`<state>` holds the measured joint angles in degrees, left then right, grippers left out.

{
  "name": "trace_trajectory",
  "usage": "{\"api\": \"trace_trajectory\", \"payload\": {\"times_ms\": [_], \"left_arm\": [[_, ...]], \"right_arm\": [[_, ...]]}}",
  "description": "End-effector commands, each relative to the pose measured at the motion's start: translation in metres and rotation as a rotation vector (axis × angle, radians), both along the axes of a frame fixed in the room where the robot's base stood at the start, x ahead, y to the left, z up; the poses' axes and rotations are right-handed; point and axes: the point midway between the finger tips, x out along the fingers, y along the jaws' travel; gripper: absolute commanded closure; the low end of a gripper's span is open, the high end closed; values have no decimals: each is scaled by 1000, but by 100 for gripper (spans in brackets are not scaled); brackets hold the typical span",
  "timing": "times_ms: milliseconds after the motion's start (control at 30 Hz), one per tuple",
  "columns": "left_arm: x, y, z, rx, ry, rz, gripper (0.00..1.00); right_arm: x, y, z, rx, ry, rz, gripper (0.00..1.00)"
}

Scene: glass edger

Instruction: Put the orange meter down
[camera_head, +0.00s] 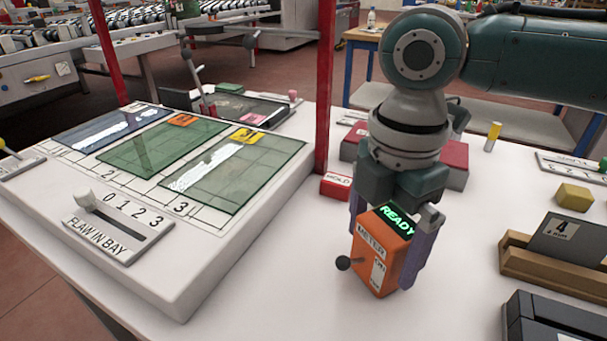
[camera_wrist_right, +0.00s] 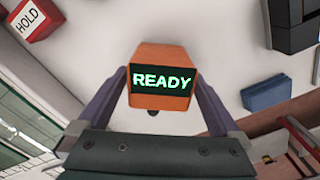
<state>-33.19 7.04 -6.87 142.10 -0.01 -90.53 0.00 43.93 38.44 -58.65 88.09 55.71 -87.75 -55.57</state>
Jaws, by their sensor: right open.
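The orange meter (camera_head: 373,262) appears to stand on the white tabletop (camera_head: 290,265), with its green READY display lit and a black knob on its side. My right gripper (camera_head: 385,235) is open around it from above, one purple finger on each side. In the right wrist view the meter (camera_wrist_right: 160,101) sits between the two spread fingers of the gripper (camera_wrist_right: 160,78), its display facing the camera. Whether either finger still touches the meter is hard to tell. My left gripper is not in view.
A raised panel (camera_head: 180,265) with three glass panes and a FLAW IN BAY slider fills the left. A red HOLD block (camera_head: 336,186) lies behind the meter. A wooden holder (camera_head: 540,272) with a card 4 and a black box (camera_head: 555,325) stand at right. Table around the meter is clear.

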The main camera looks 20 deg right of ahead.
Motion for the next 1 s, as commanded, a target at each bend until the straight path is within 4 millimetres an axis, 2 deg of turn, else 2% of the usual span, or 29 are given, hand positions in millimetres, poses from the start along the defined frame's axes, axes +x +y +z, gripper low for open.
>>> {"api": "trace_trajectory", "payload": {"times_ms": [33, 133, 400, 1000], "left_arm": [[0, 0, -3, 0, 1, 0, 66], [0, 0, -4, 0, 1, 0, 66], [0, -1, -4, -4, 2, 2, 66], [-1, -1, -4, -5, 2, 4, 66]], "right_arm": [[-1, 0, -9, 0, 2, 0, 0], [0, 0, -17, 0, 0, 0, 0], [0, 0, -18, -1, -1, 1, 2], [0, 0, -18, -1, -1, 0, 70]]}}
